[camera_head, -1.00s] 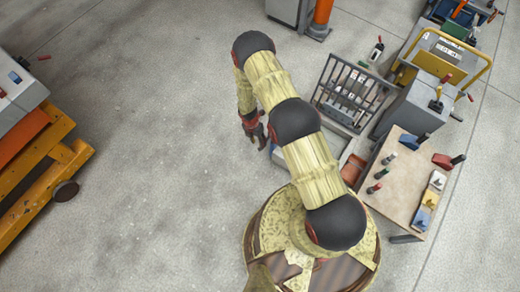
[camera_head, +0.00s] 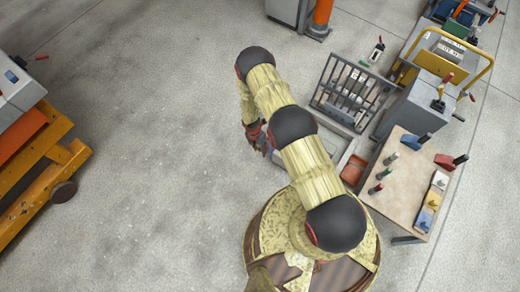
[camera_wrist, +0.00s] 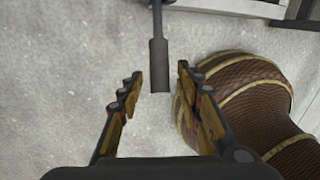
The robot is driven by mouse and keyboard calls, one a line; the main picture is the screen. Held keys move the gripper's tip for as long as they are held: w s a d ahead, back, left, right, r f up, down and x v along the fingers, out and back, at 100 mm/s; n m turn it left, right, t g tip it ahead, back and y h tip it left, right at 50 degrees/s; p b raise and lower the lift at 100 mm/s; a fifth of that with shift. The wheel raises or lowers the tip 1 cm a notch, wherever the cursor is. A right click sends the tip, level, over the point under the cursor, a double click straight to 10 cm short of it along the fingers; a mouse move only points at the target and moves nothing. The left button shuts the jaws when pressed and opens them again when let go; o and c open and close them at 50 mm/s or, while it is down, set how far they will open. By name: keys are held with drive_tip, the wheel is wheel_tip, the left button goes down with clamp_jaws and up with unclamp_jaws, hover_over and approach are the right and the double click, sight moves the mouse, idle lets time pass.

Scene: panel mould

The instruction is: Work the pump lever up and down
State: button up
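In the wrist view a dark grey lever with a thicker cylindrical grip (camera_wrist: 159,65) comes down from the top edge. I take it to be the pump lever. My gripper (camera_wrist: 160,80) is open, with one finger on each side of the grip's lower end. A gap shows on both sides, clearer on the left, so no finger visibly touches it. In the head view my gripper (camera_head: 262,140) hangs low, left of the barred frame, and my arm hides much around it. I cannot make out the lever there.
A barred grey frame (camera_head: 350,92) stands right of my gripper, with a red-orange bin (camera_head: 353,170) below it. A small table (camera_head: 405,185) carries several handled parts. A yellow-orange cart (camera_head: 45,165) stands far left. The floor between cart and arm is clear.

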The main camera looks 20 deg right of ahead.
drive_tip(key=shift+c, duration=1.2)
clamp_jaws()
